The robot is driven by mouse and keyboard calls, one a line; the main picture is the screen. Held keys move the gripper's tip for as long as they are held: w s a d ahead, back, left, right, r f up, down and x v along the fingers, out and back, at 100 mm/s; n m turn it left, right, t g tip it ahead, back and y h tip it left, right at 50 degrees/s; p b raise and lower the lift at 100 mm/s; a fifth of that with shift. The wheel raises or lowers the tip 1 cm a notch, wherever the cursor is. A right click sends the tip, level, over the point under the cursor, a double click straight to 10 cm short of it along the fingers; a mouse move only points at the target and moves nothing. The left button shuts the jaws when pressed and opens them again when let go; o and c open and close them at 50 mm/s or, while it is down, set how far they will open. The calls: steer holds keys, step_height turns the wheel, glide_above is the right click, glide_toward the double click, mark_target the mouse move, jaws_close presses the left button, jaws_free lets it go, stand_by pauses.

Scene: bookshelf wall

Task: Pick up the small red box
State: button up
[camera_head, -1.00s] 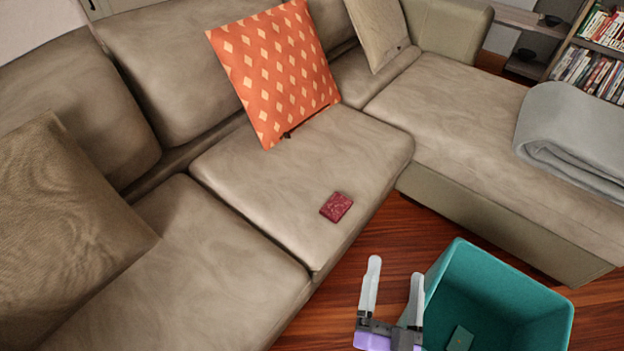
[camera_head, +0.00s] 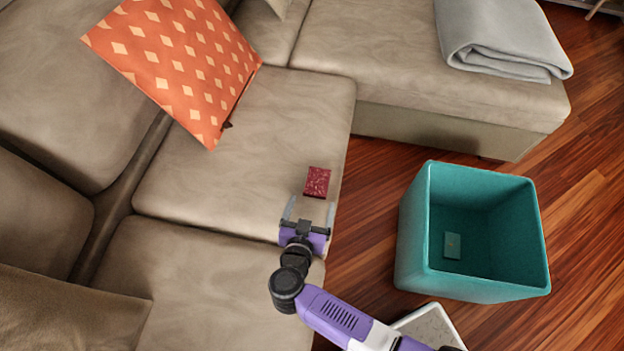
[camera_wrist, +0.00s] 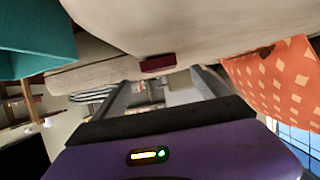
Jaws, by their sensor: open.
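The small red box (camera_head: 317,182) lies flat on the beige sofa seat, near its right front edge in the head view. In the wrist view the red box (camera_wrist: 158,63) shows ahead of the fingers, near the top middle. My gripper (camera_head: 309,207) is open and empty, with its two fingers pointing at the box from just in front of it. The fingers (camera_wrist: 163,88) also show in the wrist view, spread apart on either side below the box. I cannot tell how high they are above the seat. No part of the box's top is hidden.
A teal bin (camera_head: 415,235) stands on the wooden floor to the right, with a small green item (camera_head: 452,246) inside. An orange patterned cushion (camera_head: 180,60) leans on the sofa at the upper left. A folded grey blanket (camera_head: 500,35) lies on the chaise.

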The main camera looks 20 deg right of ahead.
mark_target(317, 184)
steer(key=b+x, duration=0.1)
steer(key=x, duration=0.1)
steer(key=b+x, duration=0.1)
steer(key=x, duration=0.4)
steer(key=shift+w+d+r+b, duration=0.25)
steer(key=shift+w+d+b, duration=0.05)
steer(key=shift+w+b, duration=0.1)
steer(key=c, duration=1.5)
steer(key=shift+r, duration=0.1)
